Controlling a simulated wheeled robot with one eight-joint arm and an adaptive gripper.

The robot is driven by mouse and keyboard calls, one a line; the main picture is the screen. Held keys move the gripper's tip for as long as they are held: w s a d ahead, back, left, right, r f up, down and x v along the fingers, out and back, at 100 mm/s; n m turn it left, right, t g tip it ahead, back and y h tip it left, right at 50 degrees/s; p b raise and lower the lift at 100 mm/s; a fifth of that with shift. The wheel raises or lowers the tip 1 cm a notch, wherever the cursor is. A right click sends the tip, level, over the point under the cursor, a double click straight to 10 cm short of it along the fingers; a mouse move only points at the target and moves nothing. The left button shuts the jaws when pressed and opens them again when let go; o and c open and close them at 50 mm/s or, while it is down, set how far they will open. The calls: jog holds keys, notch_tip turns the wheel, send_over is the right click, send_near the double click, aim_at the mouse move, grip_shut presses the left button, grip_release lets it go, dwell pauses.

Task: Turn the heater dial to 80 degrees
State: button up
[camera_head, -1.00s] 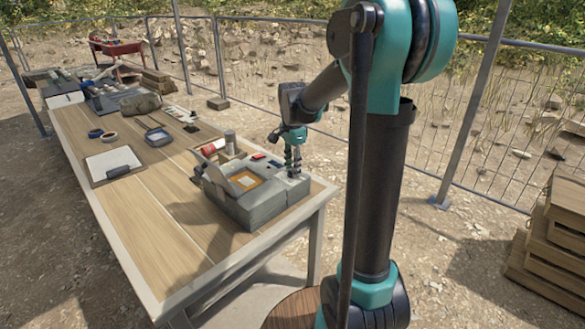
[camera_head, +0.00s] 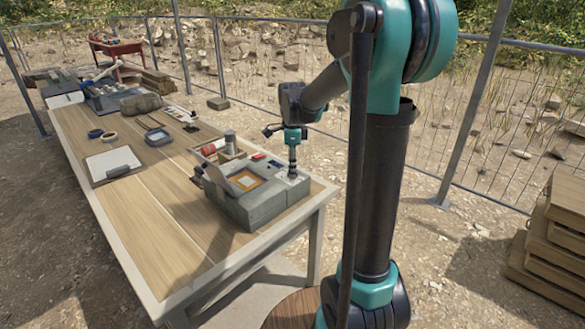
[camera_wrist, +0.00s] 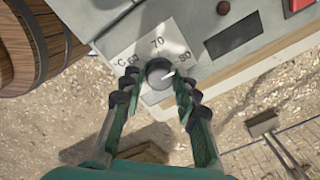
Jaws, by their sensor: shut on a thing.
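The heater is a grey box (camera_head: 262,208) at the near right end of the table. The knob's white pointer line points right and slightly up, toward the 80 side. My gripper (camera_head: 292,170) reaches down onto the box's right end. In the wrist view its dark fingers (camera_wrist: 157,80) stand either side of the knob and are shut on it. The left part of the knob's edge is close against the left finger.
A red can (camera_head: 208,149) and a metal cylinder (camera_head: 230,142) stand behind the box. The table's middle (camera_head: 165,215) is mostly clear.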

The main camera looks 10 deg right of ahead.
dwell(0.3)
jog(key=o, duration=1.2)
notch_tip(320, 180, up, 12)
jog(key=s+d+f+n+t, duration=0.1)
jog(key=s+f+n, duration=0.5)
jog(key=s+f, duration=0.1)
jog(key=s+d+f+n+t, duration=0.1)
jog(key=s+d+f+n, duration=0.1)
jog(key=s+f+n, duration=0.5)
jog(key=s+d+f+n+t, duration=0.1)
jog(key=s+f+n+t, duration=0.1)
jog(key=s+f+n, duration=0.5)
jog(key=shift+s+d+f, duration=0.2)
jog(key=shift+s+f, duration=0.25)
jog(key=shift+f, duration=0.2)
